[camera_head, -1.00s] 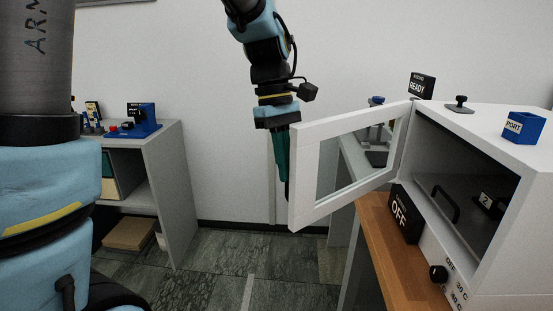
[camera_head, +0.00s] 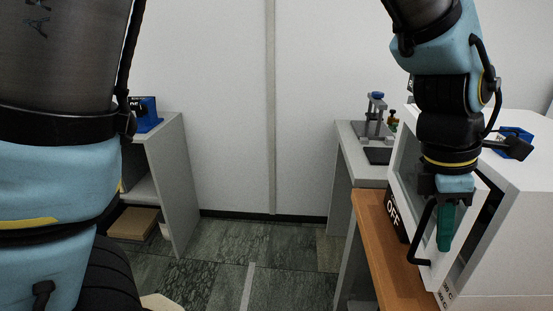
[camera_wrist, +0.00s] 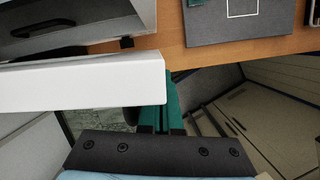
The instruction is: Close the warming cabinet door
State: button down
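The warming cabinet (camera_head: 520,230) is a white box at the right. Its white-framed glass door (camera_head: 404,170) is swung most of the way in, with a dark gap left along its free edge. A black bar handle (camera_head: 420,235) is on the door's outer face. My gripper (camera_head: 446,240), with green fingers, hangs at the door's free edge. In the wrist view, the white door edge (camera_wrist: 80,84) crosses in front of my gripper (camera_wrist: 166,112) and partly hides the fingers. The fingers appear together, with nothing seen between them. I cannot tell whether they touch the door.
The cabinet stands on a wooden bench top (camera_head: 378,250) with a black OFF sign (camera_head: 393,213). A blue PORT box (camera_head: 513,134) sits on the cabinet's top. A grey table (camera_head: 350,150) with a small press is behind. Open floor (camera_head: 260,255) lies left of the bench.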

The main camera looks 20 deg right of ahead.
aim_at(473, 224)
jog(key=s+d, duration=0.2)
jog(key=d, duration=0.1)
jog(key=shift+s+d, duration=0.1)
jog(key=shift+d, duration=0.15)
jog(key=shift+d+p, duration=0.15)
jog(key=shift+p, duration=0.15)
